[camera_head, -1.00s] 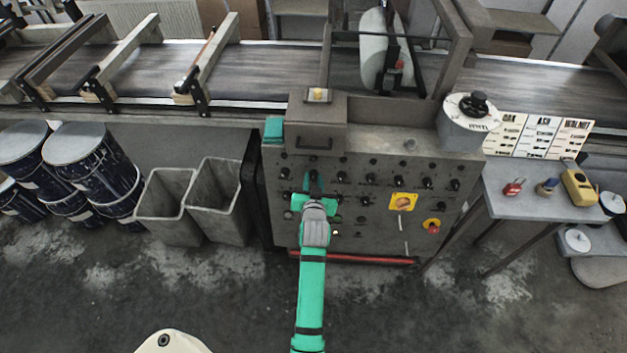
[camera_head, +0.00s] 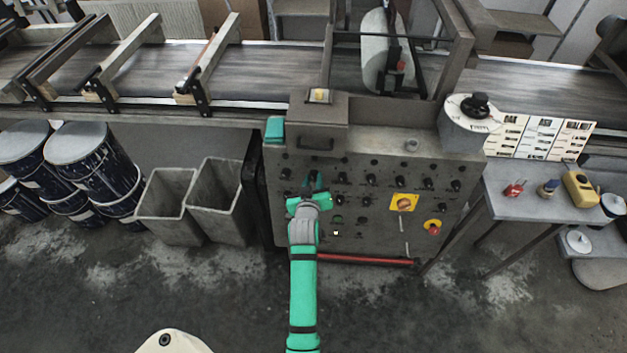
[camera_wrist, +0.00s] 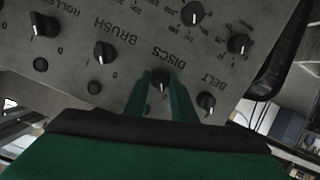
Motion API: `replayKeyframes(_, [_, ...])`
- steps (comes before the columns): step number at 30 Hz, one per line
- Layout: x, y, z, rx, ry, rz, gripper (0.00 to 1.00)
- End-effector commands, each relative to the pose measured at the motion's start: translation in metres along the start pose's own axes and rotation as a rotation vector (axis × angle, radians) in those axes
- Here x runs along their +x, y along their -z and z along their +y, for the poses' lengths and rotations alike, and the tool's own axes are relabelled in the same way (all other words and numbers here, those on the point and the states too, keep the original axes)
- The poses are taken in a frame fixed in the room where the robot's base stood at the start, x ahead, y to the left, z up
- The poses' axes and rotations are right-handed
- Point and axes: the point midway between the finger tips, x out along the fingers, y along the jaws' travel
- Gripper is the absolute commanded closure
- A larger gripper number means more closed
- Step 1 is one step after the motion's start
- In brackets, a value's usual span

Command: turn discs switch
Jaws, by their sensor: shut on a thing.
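The control panel (camera_head: 380,224) is a grey upright box with rows of black knobs. My gripper (camera_head: 314,182) is in front of its left part. In the wrist view the label DISCS stands upside down on the panel, and the black discs switch (camera_wrist: 162,83) lies under it. The green fingers of my gripper (camera_wrist: 161,88) are on either side of this knob, shut on it. The fingers hide parts of the knob's sides. In the head view my gripper covers the switch.
The brush knob (camera_wrist: 105,53) and the belt knob (camera_wrist: 206,101) sit close on either side. A yellow plate with a rotary switch (camera_head: 404,203) and a red button (camera_head: 433,227) are to the right. A red bar (camera_head: 365,261) runs along the panel's foot.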

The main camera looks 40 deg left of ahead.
Motion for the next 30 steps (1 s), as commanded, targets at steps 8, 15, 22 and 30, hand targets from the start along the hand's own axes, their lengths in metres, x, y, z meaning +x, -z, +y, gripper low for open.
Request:
replayKeyframes(8, [0.0, 0.0, -0.003, -0.002, 0.004, 0.0, 0.99])
replayKeyframes(15, [0.0, 0.0, -0.002, -0.001, 0.002, 0.0, 0.58])
replayKeyframes(22, [-0.003, -0.001, -0.001, 0.0, 0.002, 0.0, 0.58])
replayKeyframes(30, [-0.042, -0.001, -0.002, 0.001, 0.002, 0.0, 0.58])
